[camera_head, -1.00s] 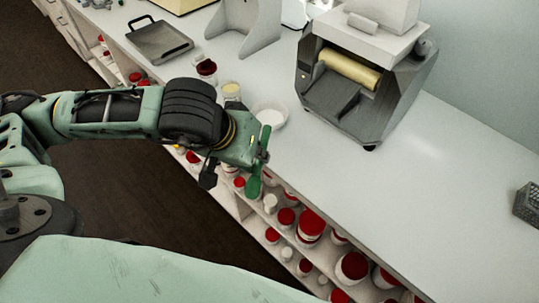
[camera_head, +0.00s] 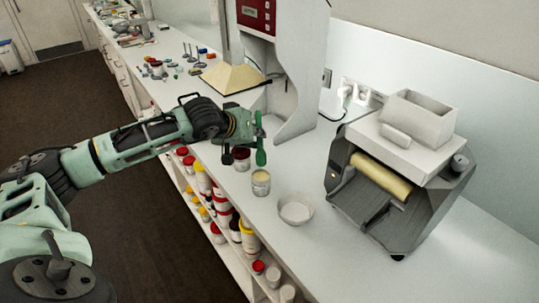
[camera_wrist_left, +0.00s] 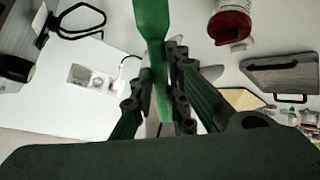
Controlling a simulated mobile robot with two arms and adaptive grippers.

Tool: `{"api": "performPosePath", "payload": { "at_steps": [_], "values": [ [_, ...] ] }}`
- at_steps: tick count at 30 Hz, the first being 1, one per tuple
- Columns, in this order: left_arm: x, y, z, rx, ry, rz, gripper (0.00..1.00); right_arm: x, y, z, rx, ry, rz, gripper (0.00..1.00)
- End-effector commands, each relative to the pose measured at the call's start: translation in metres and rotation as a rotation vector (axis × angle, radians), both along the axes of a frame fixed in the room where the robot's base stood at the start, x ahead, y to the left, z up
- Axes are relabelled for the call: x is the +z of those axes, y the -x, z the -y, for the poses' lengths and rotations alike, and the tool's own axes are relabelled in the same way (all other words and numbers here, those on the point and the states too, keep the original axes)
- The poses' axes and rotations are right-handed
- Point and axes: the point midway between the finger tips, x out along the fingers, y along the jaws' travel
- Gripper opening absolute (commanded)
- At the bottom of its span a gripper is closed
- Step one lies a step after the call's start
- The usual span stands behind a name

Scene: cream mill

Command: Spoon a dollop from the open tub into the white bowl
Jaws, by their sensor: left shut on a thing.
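The open tub (camera_head: 261,187), a small pale jar with a light top, stands on the white counter in the head view. The white bowl (camera_head: 296,210) stands just right of it and looks empty. My left gripper (camera_head: 257,128) is shut on a green spoon (camera_head: 261,156), which hangs upright with its broad end down. In the picture that end is just above the tub; I cannot tell its exact height. The spoon (camera_wrist_left: 152,25) also shows between the fingers of my left gripper (camera_wrist_left: 160,85) in the left wrist view. My right gripper is not in view.
A grey roller machine (camera_head: 385,205) stands right of the bowl, and a tall grey machine (camera_head: 300,70) stands behind. Shelves of jars (camera_head: 250,240) lie below the counter's front edge.

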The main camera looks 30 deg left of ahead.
Motion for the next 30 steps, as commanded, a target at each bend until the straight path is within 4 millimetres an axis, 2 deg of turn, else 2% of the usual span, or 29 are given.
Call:
{"api": "performPosePath", "payload": {
  "at_steps": [8,22,30],
  "values": [
    [-0.003,-0.002,-0.006,0.003,0.002,0.005,0.00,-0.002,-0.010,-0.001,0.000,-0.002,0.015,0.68],
    [-0.038,-0.001,-0.005,0.002,0.001,0.004,0.00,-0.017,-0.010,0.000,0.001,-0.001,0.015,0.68],
    [-0.059,-0.002,-0.005,0.002,0.002,0.005,0.00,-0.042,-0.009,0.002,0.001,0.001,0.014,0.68]
  ]
}}
